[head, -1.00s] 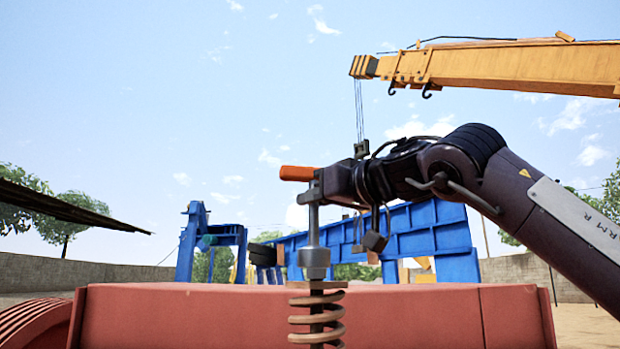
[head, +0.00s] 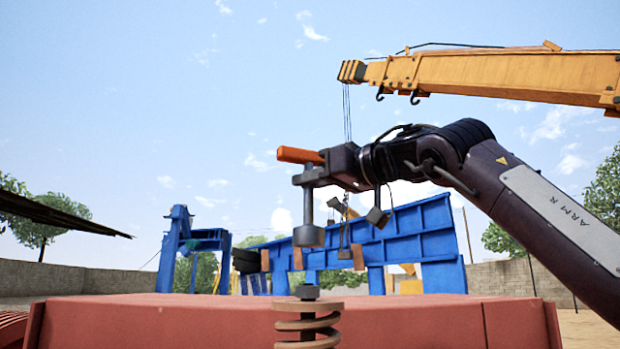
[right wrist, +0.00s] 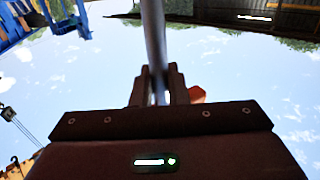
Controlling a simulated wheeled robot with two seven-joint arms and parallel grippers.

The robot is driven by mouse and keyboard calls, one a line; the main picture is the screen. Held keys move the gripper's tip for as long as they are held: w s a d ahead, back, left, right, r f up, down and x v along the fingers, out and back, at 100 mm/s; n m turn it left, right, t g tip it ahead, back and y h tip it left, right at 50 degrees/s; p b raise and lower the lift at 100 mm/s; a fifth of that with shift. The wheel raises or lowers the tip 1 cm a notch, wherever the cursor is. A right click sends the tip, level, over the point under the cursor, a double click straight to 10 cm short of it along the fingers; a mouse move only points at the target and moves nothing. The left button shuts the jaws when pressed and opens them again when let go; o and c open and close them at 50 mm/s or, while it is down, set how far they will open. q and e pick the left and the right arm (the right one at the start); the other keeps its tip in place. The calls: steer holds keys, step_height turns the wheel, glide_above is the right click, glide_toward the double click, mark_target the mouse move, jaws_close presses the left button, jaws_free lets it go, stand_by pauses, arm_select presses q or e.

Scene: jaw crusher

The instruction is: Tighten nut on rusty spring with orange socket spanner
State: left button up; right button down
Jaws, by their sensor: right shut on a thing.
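My right gripper (head: 318,174) is shut on the orange socket spanner (head: 299,155), at the top of its grey shaft. The shaft hangs down and the round socket (head: 308,236) is at its lower end. The right wrist view shows the shaft (right wrist: 154,40) between the gripper fingers (right wrist: 158,88). The rusty spring (head: 308,325) stands in front of the red crusher body, its lower part cut off by the frame. The dark nut (head: 307,292) sits on top of the spring. The socket is above the nut with a clear gap, roughly in line with it. My left gripper is not in view.
The red crusher body (head: 420,318) spans the bottom of the head view. A blue steel frame (head: 415,240) and a yellow crane boom (head: 490,78) with hanging cables stand behind. The air around the spanner looks clear.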

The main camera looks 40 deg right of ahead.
mark_target(312, 224)
step_height(312, 224, down, 3)
steer(key=shift+w+r+b, duration=0.1)
steer(key=shift+w+b, duration=0.05)
steer(key=shift+b, duration=0.7)
steer(key=shift+f, duration=0.3)
steer(key=shift+s+a+f+b, duration=0.1)
steer(key=shift+s+f+b, duration=0.1)
steer(key=shift+b, duration=0.15)
steer(key=shift+f, duration=0.15)
steer(key=shift+f+b, duration=0.45)
steer(key=shift+f, duration=0.05)
steer(key=shift+f+b, duration=0.35)
steer(key=shift+f, duration=0.25)
steer(key=shift+f+b, duration=0.55)
steer(key=shift+f, duration=0.2)
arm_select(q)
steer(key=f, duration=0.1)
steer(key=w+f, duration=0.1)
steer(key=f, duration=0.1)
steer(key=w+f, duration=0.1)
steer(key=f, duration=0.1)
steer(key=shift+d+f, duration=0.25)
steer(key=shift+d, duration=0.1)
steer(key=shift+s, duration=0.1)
arm_select(e)
steer(key=shift+f, duration=0.4)
